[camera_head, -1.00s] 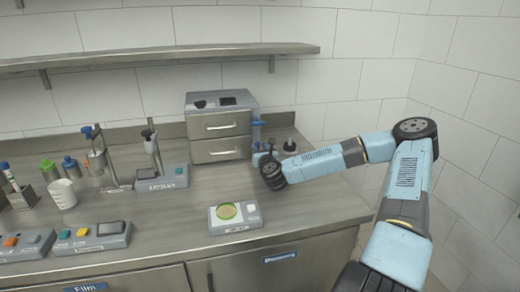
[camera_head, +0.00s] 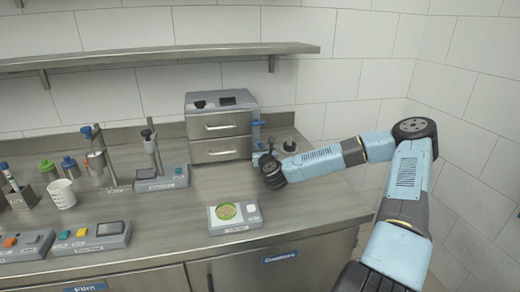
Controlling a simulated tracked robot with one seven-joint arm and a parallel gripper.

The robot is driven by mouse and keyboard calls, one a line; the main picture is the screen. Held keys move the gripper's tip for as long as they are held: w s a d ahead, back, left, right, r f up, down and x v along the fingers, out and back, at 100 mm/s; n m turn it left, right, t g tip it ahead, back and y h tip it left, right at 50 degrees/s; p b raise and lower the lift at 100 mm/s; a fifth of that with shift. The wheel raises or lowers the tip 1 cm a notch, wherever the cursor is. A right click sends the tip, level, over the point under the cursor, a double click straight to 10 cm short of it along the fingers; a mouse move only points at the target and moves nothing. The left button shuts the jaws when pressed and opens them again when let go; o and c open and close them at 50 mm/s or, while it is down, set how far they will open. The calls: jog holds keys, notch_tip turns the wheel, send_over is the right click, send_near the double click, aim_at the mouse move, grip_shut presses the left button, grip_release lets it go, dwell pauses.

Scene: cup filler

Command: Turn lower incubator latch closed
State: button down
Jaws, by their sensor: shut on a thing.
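The incubator (camera_head: 219,122) is a grey box with two drawer-like doors, one above the other, at the back of the counter. Both doors look shut against the body. The upper latch (camera_head: 258,123) is a blue handle on its right side and sticks out to the right. The lower latch (camera_head: 257,146) is a small blue part at the right edge of the lower door, partly hidden by my gripper. My gripper (camera_head: 264,153) reaches in from the right and is shut on the lower latch. The fingertips are small, and the latch's exact angle is hard to tell.
A scale (camera_head: 234,217) with a green-rimmed dish (camera_head: 228,211) stands in front of the incubator. A stand device (camera_head: 161,180) is to its left. The counter between scale and incubator is clear.

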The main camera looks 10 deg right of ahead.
jog(key=n, duration=0.2)
jog(key=shift+a+n, duration=0.2)
jog(key=shift+n, duration=0.2)
jog(key=n, duration=0.5)
jog(key=shift+a+f+n, duration=0.15)
jog(key=shift+a+n, duration=0.15)
jog(key=shift+a, duration=0.05)
jog(key=n, duration=0.5)
jog(key=shift+a+f, duration=0.25)
jog(key=shift+f, duration=0.05)
jog(key=shift+s+a+f+n, duration=0.1)
jog(key=shift+f+n, duration=0.05)
jog(key=shift+n, duration=0.95)
jog(key=shift+f+n, duration=0.15)
jog(key=shift+n, duration=0.95)
jog(key=shift+f, duration=0.15)
jog(key=c, duration=1.1)
grip_release()
jog(key=shift+c, duration=0.2)
